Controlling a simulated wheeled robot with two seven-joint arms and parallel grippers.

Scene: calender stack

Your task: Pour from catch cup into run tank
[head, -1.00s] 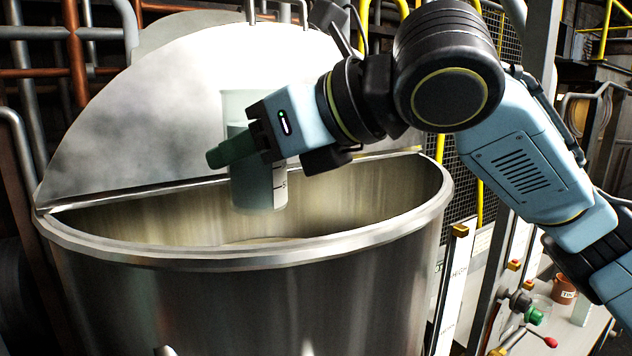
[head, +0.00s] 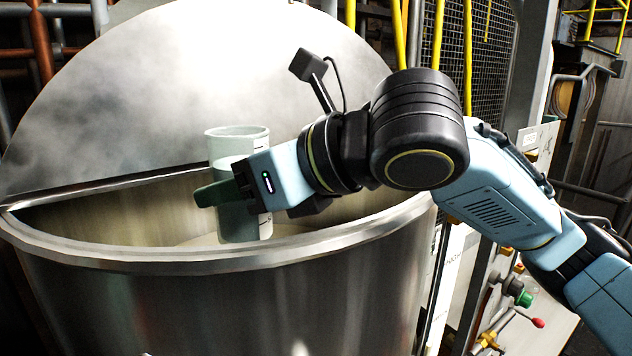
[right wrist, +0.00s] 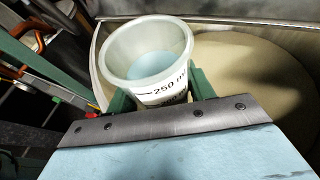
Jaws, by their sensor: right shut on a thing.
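The catch cup (head: 238,146) is a translucent cylinder with volume marks and pale bluish liquid inside. My right gripper (head: 225,192) is shut on it and holds it about upright over the tank's opening, in the head view. The right wrist view shows the cup (right wrist: 150,60) from above, with its "250" mark and the liquid below its rim. The run tank (head: 200,290) is a large round steel vessel with its half lid (head: 130,100) raised behind the opening. A pale beige content (right wrist: 245,60) shows inside it. My left gripper is not in view.
The tank's front rim (head: 140,262) runs just below the cup and my right forearm. To the right stand a yellow-railed mesh guard (head: 440,60) and a panel with a green knob (head: 524,299) and a red-tipped lever (head: 538,323).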

